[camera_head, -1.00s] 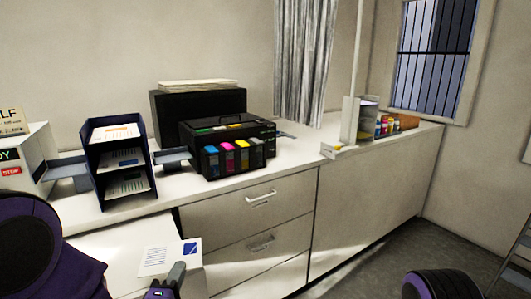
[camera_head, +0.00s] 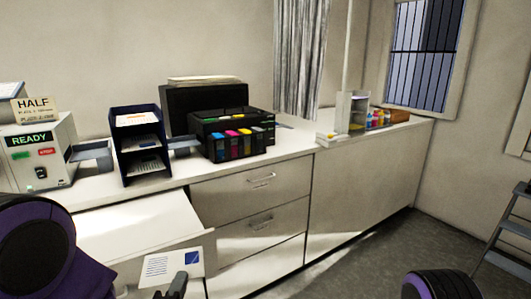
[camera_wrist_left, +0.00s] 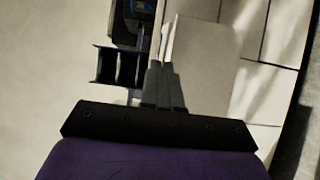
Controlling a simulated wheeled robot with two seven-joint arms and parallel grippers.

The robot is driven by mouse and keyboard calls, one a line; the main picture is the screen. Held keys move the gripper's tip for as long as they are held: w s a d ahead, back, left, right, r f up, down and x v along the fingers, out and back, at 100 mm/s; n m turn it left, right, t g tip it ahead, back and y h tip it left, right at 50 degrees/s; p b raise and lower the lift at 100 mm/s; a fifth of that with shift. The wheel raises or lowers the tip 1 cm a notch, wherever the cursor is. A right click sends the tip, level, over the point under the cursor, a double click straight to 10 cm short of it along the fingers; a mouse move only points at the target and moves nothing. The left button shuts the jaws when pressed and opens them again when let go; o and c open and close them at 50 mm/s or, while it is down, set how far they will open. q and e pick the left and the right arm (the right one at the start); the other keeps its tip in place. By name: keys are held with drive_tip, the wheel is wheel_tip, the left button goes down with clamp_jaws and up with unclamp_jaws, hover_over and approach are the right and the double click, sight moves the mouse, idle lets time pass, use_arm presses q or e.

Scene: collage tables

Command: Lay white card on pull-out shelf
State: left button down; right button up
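The white card (camera_head: 172,266), with text lines and a blue square, is at the lower middle of the head view. My left gripper (camera_head: 178,284) is shut on its lower edge. The card looks tilted up, its printed face towards the head camera. The pull-out shelf (camera_head: 140,222) is a pale flat board extending from the counter at left. The card appears in front of its near right part, apart from its bare top. In the left wrist view the fingers (camera_wrist_left: 162,84) are close together; the card is hard to make out there. My right gripper is not in view.
On the counter (camera_head: 292,145) stand a dark tiered paper tray (camera_head: 121,161), a black printer (camera_head: 262,127) with coloured cartridges and a white READY box (camera_head: 58,160). Drawers (camera_head: 235,195) lie right of the shelf. The shelf top looks clear.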

use_arm(q)
drive_tip(key=s+f, duration=0.4)
drive_tip(key=shift+s+f, duration=0.15)
drive_tip(key=shift+f, duration=0.15)
